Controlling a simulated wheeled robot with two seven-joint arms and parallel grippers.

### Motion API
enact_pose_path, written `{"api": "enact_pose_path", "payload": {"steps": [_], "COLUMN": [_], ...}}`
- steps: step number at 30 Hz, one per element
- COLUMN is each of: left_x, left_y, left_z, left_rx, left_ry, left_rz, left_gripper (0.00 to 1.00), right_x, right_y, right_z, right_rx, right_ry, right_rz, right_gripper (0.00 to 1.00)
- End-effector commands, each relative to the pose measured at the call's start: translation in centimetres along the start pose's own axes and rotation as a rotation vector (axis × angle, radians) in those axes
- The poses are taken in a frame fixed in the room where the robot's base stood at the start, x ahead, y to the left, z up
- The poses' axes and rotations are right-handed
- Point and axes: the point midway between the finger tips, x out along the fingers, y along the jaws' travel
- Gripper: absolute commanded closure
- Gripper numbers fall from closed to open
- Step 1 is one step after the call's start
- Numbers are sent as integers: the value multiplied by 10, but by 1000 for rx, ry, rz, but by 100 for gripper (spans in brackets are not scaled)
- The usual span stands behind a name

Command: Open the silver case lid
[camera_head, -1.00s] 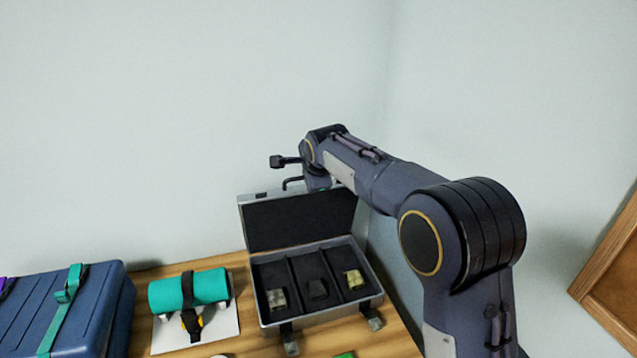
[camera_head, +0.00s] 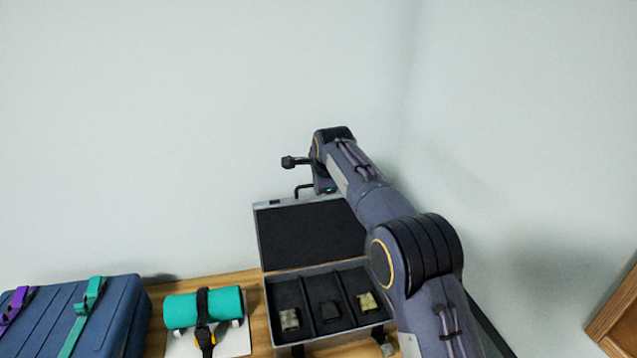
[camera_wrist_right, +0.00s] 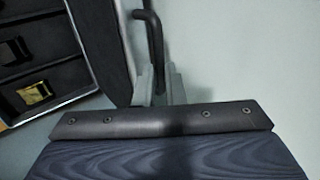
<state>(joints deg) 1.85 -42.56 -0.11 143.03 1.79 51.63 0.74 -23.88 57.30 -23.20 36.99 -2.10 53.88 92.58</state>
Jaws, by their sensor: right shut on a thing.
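The silver case (camera_head: 291,270) stands on the wooden table against the wall. Its lid (camera_head: 308,233) is raised at the back, with its dark lining facing the head camera. My right gripper (camera_wrist_right: 160,84) is shut on a black bent handle (camera_wrist_right: 154,38) beside the lid's edge. In the head view the same handle (camera_head: 303,189) shows above the lid's top edge, and my right arm covers the lid's right side and the fingers. The lid's edge also shows in the right wrist view (camera_wrist_right: 118,35). My left gripper is out of view.
A teal roll with a black strap (camera_head: 180,310) lies left of the case. A blue case with straps (camera_head: 115,315) is farther left. A wooden frame (camera_head: 617,325) is at the lower right.

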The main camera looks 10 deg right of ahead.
Motion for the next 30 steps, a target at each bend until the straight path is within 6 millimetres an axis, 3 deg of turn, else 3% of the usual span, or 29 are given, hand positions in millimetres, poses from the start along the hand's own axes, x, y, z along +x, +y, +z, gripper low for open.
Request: {"api": "enact_pose_path", "payload": {"steps": [5,6,11,21,30], "left_x": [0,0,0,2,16], "left_y": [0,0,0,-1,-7], "left_z": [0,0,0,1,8], "left_rx": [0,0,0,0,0], "left_ry": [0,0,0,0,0], "left_rz": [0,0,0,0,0], "left_gripper": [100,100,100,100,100], "right_x": [-6,-6,-6,-7,-53], "right_y": [-7,-7,-6,-3,-2], "right_z": [-1,-1,-1,0,0], "right_rx": [-1,-1,0,0,0], "right_ry": [1,1,0,0,-1], "right_rz": [-20,-21,-17,-10,-14], "right_gripper": [100,89,68,68,68]}}
